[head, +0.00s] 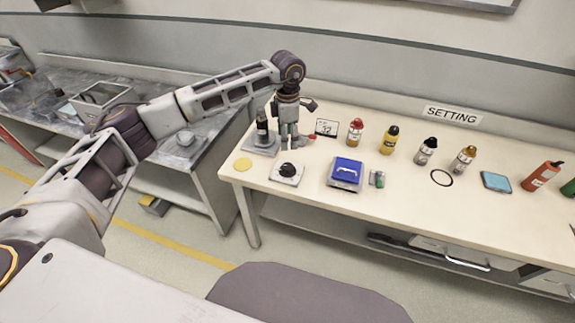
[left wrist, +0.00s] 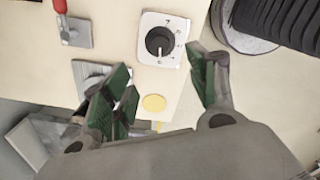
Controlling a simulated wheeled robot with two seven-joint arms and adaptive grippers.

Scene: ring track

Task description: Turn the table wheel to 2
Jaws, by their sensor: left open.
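The table wheel is a black round knob (head: 289,169) on a square white plate near the front left of the cream table. It also shows in the left wrist view (left wrist: 157,40), ringed by small digits, most too blurred to read. A pale mark shows on the knob's lower side there. My left gripper (head: 290,143) is above the table, behind the knob in the head view, and holds nothing. In the left wrist view its green-padded fingers (left wrist: 161,66) are spread apart, with the knob beyond the gap and not touched. My right gripper is out of view.
A yellow disc (head: 243,164) lies left of the knob, a blue box (head: 346,173) right of it. A black-handled device (head: 262,136) stands behind, near the gripper. Several bottles and a small display (head: 327,127) stand farther back. A grey chair (head: 305,295) is in front.

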